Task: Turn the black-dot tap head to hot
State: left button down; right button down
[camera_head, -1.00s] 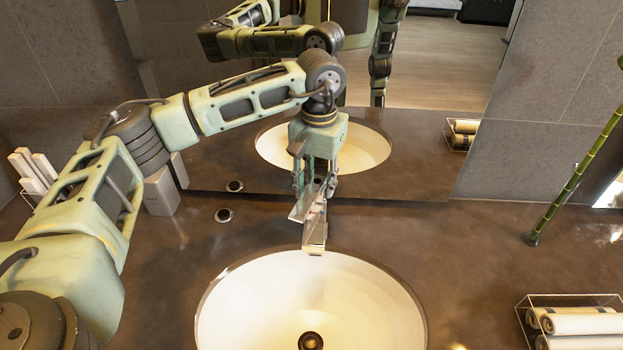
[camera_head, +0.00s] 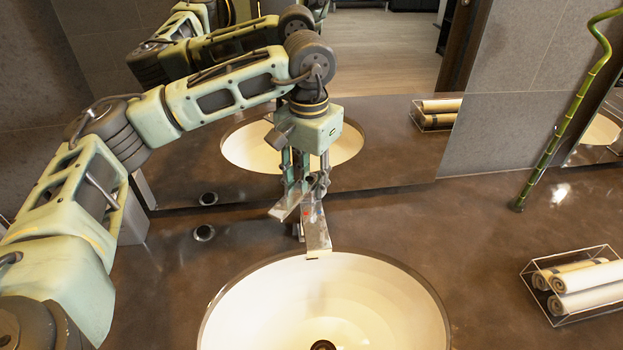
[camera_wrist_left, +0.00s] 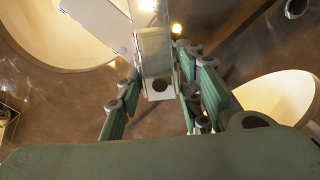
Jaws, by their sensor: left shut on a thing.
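The silver tap (camera_head: 317,236) stands behind the sink (camera_head: 325,297), its flat spout over the rim. Its tap head (camera_head: 284,209) is a flat silver lever angled toward the lower left, with a small red mark beside it. My left gripper (camera_head: 305,184) points down from above and is shut on the tap head. In the left wrist view the tap (camera_wrist_left: 155,52) lies between the green fingers of my left gripper (camera_wrist_left: 162,96), with a dark round spot on its near end. The fingers partly hide the head. My right gripper is out of view.
A mirror (camera_head: 390,150) stands close behind the tap and reflects sink and arm. A clear tray (camera_head: 548,285) of rolled towels is at right, near a bamboo stalk (camera_head: 545,150). The counter right of the tap is clear.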

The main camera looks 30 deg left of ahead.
aim_at(309, 179)
pick_arm(q)
jog(key=c, duration=1.2)
grip_release()
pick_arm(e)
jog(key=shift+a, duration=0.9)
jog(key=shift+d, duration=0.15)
pick_arm(q)
jog(key=shift+r, duration=0.25)
notch_tip(309, 179, up, 12)
jog(key=shift+f, duration=0.25)
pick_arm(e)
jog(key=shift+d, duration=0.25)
